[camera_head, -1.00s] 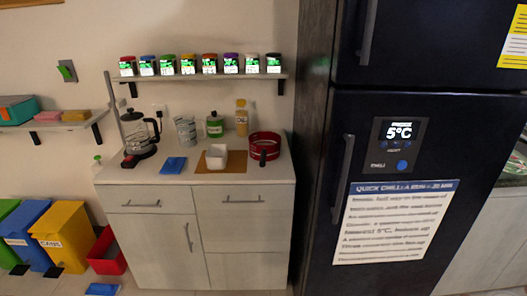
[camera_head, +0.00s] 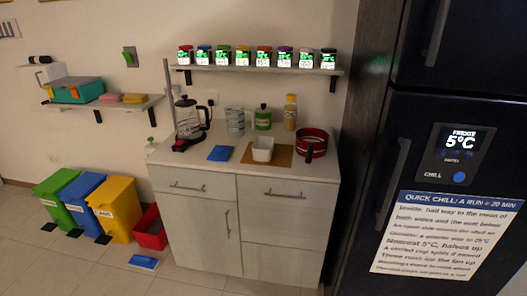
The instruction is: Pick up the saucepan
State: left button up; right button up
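A red saucepan (camera_head: 313,139) stands upright at the right end of the light wooden counter (camera_head: 200,153). Its dark handle (camera_head: 308,153) points toward the front of the counter. It sits beside a brown board or mat (camera_head: 283,154) and close to the dark fridge. Neither of my grippers shows in the head view.
A white container (camera_head: 263,149) is on the brown mat. A blue cloth-like item (camera_head: 221,153), a kettle-like glass pot (camera_head: 188,120), a tin (camera_head: 235,120) and bottles (camera_head: 290,112) share the counter. A spice shelf (camera_head: 262,70) hangs above. The fridge (camera_head: 420,130) blocks the right. Floor in front is partly clear.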

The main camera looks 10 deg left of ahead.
aim_at(311, 143)
jog(key=i+j+z, duration=0.15)
jog(key=i+j, duration=0.25)
jog(key=i+j+z, duration=0.2)
jog(key=i+j, duration=0.25)
jog(key=i+j+z, duration=0.15)
jog(key=i+j, duration=0.35)
jog(key=i+j+z, duration=0.15)
jog(key=i+j, duration=0.25)
jog(key=j, duration=0.2)
